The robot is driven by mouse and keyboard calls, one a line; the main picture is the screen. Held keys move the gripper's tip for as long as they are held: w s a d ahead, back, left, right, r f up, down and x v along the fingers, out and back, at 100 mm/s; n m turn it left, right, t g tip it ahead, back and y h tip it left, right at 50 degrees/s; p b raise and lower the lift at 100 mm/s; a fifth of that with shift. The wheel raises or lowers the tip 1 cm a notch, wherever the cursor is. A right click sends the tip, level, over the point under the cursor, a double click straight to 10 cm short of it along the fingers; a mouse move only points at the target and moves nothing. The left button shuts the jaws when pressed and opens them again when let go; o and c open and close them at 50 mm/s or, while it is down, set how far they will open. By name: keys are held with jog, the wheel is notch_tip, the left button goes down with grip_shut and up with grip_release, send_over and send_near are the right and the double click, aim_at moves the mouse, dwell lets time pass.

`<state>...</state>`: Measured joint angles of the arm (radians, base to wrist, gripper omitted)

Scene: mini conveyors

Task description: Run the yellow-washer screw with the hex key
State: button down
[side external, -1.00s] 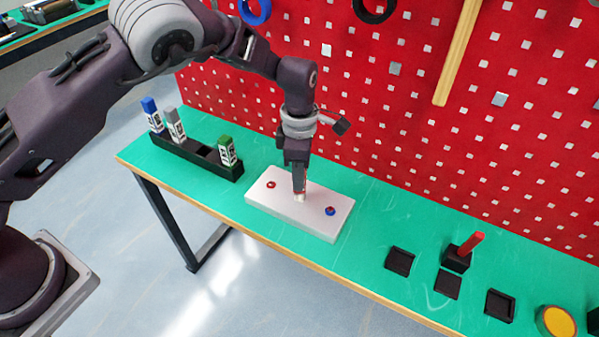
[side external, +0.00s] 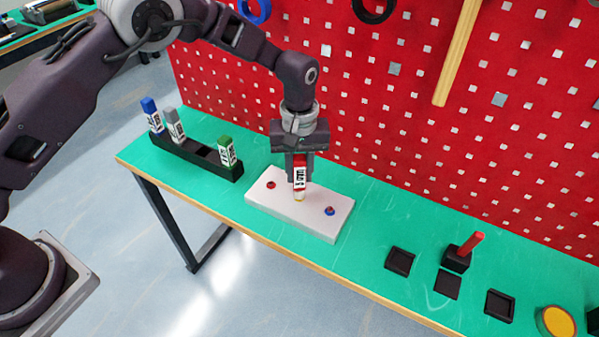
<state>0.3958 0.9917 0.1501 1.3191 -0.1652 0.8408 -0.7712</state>
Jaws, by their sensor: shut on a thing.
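My gripper (side external: 299,164) is shut on the hex key (side external: 299,180), a tool with a red body and a white label. It stands upright over the middle of the white block (side external: 265,203). The yellow washer (side external: 299,199) shows at the tool's lower end. The screw there is hidden by the tool, so I cannot tell how deep it sits. A screw with a red washer (side external: 271,185) is on the block's left part, and one with a blue washer (side external: 330,211) is on its right part.
A black rack (side external: 204,164) on the left holds blue (side external: 152,115), grey (side external: 175,126) and green (side external: 228,152) tools, with an empty slot. Black trays (side external: 399,261) and a red-handled stand (side external: 464,252) are on the right. A red pegboard (side external: 420,130) rises behind.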

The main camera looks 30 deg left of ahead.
jog(key=shift+r, duration=0.25)
jog(key=n, duration=1.7)
jog(key=shift+s, duration=0.1)
jog(key=n, duration=0.5)
jog(key=shift+n, duration=0.4)
jog(key=shift+f, duration=0.6)
